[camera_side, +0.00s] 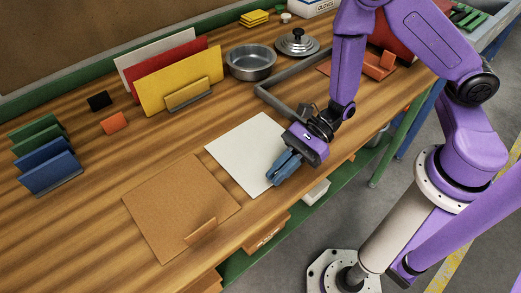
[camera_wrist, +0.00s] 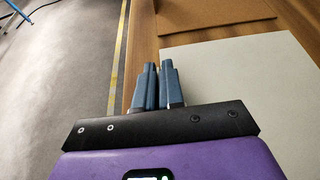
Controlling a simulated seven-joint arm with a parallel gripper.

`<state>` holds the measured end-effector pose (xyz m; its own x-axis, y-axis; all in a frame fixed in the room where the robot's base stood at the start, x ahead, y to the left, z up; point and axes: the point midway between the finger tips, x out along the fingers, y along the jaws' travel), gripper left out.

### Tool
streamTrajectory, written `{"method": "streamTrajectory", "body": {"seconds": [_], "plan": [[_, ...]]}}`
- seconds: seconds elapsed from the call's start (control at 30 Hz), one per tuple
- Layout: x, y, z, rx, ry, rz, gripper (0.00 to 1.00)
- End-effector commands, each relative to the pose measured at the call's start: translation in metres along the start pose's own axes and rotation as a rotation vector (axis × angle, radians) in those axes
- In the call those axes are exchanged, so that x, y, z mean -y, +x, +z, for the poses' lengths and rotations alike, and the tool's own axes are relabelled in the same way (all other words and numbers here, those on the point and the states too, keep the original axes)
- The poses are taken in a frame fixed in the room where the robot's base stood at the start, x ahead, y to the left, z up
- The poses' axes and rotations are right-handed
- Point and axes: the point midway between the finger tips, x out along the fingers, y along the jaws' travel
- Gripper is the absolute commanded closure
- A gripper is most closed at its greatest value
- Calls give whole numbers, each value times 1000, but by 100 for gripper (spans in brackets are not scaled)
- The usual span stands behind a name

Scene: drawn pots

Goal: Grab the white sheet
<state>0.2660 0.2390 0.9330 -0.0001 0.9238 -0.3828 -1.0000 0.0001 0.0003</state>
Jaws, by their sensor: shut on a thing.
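The white sheet (camera_side: 247,150) lies flat on the wooden bench, between a brown board and my arm. My gripper (camera_side: 275,177) is at the sheet's front right edge, close to the bench's front edge. Its blue fingers are close together, shut on the sheet's edge. In the wrist view the sheet (camera_wrist: 235,80) spreads to the right of the fingers (camera_wrist: 158,72), and the fingertips lie along its left border. The thin edge between the fingers is mostly hidden.
A brown board (camera_side: 175,205) with a small upright tab lies left of the sheet. A metal pot (camera_side: 250,62) and a lid (camera_side: 297,42) stand behind. Yellow, red and white panels (camera_side: 180,80) stand in a holder at the back. Green and blue panels (camera_side: 48,172) stand at far left.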

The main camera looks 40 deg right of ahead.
Motion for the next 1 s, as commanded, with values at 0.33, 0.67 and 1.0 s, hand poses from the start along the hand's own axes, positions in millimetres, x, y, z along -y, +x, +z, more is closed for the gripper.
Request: {"method": "streamTrajectory", "body": {"seconds": [0.33,0.67,1.0], "plan": [[0,-1,4,1,-2,-1,100],[1,-13,33,4,-4,-1,100],[0,-31,75,3,-4,0,100]]}}
